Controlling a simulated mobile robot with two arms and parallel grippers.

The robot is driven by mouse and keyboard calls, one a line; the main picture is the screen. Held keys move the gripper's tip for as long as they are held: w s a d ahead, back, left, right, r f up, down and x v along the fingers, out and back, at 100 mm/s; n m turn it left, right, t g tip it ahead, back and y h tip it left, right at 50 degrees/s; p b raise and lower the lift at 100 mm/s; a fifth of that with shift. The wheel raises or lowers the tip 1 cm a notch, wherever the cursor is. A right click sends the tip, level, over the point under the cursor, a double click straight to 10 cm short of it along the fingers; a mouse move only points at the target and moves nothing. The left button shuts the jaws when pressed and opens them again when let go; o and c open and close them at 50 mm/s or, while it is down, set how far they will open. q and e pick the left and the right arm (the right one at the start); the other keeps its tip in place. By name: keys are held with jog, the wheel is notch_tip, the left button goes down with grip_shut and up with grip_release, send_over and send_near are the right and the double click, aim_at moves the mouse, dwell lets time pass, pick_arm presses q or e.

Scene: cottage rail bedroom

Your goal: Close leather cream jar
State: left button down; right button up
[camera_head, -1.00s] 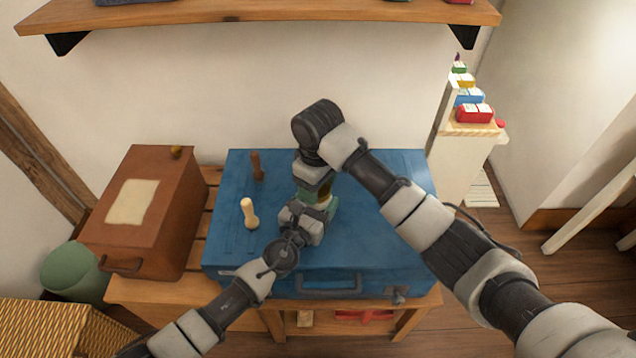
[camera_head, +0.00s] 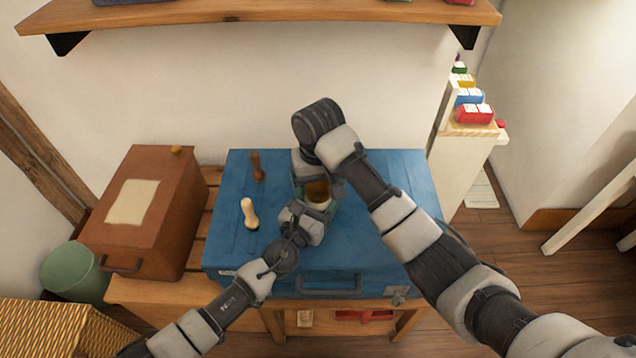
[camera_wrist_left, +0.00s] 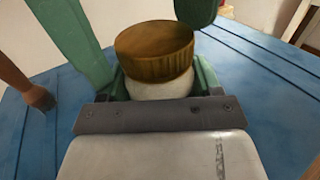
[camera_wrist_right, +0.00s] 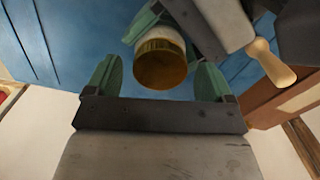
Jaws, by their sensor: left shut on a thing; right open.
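The leather cream jar has a white body (camera_wrist_left: 160,88) and a ribbed golden-brown lid (camera_wrist_left: 155,48) resting on top. My left gripper (camera_head: 318,210) is shut on the jar's body and holds it over the blue case. My right gripper (camera_wrist_right: 158,80) is open. Its green fingers stand on either side of the lid, with gaps between them and it in the right wrist view. The lid also shows in the head view (camera_head: 317,191). The jar's base is hidden by my left gripper. I cannot tell how tightly the lid sits.
The blue case (camera_head: 385,235) lies on a slatted wooden bench (camera_head: 160,293). A pale wooden-handled tool (camera_head: 249,213) and a dark brown one (camera_head: 257,167) stand on its left part. A brown box (camera_head: 140,215) is at left. A wooden shelf (camera_head: 260,12) overhangs behind.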

notch_tip(320, 180, up, 4)
jog(key=shift+r, duration=0.1)
jog(key=shift+c, duration=0.5)
notch_tip(320, 180, up, 2)
jog(key=n, duration=0.3)
jog(key=shift+w+r+n, duration=0.1)
jog(key=shift+w+n, duration=0.05)
jog(key=shift+n, duration=0.15)
jog(key=r+n, duration=0.1)
jog(key=n, duration=0.1)
jog(key=shift+r+n, duration=0.1)
jog(key=shift+n, duration=0.3)
jog(key=shift+f, duration=4)
